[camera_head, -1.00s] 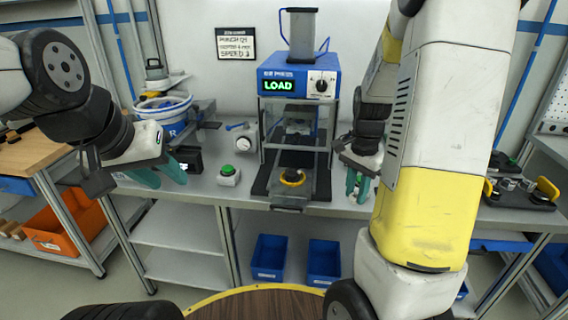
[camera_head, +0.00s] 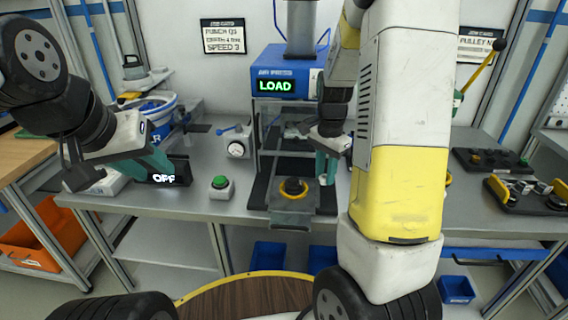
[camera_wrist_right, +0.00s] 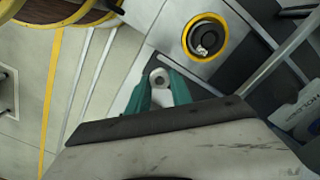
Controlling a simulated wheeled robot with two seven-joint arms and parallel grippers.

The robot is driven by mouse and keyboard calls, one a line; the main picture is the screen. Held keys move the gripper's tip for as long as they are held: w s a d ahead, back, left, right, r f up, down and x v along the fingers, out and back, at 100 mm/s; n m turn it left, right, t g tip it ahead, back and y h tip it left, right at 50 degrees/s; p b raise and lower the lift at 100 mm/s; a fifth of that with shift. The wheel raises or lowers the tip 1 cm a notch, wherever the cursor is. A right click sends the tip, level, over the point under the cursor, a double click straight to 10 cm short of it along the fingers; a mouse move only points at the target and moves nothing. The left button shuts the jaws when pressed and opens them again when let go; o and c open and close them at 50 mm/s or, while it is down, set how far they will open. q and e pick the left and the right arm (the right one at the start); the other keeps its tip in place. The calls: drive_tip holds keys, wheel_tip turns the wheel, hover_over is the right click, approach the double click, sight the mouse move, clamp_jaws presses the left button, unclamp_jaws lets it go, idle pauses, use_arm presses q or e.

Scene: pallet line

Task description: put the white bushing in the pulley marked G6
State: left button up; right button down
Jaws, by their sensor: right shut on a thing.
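In the right wrist view, the white bushing (camera_wrist_right: 158,78) is held between the teal fingertips of my right gripper (camera_wrist_right: 160,90). In the head view, my right gripper (camera_head: 328,165) is at the right side of the press, and the bushing is hard to make out. A dark pulley with a yellow ring (camera_head: 293,189) lies on the press's front plate, and it also shows in the right wrist view (camera_wrist_right: 205,38), apart from the bushing. No G6 mark is readable on it. My left gripper (camera_head: 145,164) looks open and empty above the left of the bench.
The blue press (camera_head: 285,72) shows LOAD. A green button (camera_head: 220,186) and a gauge (camera_head: 237,148) stand left of it. A black display (camera_head: 168,172) reads OFF. Dark trays with parts (camera_head: 528,192) lie at the right, partly behind my arm. Blue bins (camera_head: 456,289) are below.

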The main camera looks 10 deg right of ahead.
hover_over(294, 183)
drive_tip(key=shift+s+d+f, duration=0.2)
drive_tip(key=shift+f, duration=0.3)
drive_tip(key=shift+w+a+f, duration=0.1)
drive_tip(key=shift+f, duration=0.8)
drive_tip(key=shift+w+a+f, duration=0.1)
drive_tip(key=shift+f, duration=0.75)
drive_tip(key=c, duration=1.1)
unclamp_jaws()
drive_tip(key=shift+f, duration=0.15)
drive_tip(key=shift+c, duration=0.2)
wheel_tip(294, 183, up, 11)
drive_tip(key=s+r+n+t+y, duration=0.25)
drive_tip(key=s+r+n, duration=0.35)
drive_tip(key=s+r, duration=0.5)
drive_tip(key=s+a+r+n+t, duration=0.1)
drive_tip(key=s+n, duration=0.5)
drive_tip(key=s, duration=0.7)
drive_tip(key=shift+s+a+r+n+t, duration=0.2)
drive_tip(key=shift+a+n+t, duration=0.35)
drive_tip(key=shift+t, duration=0.8)
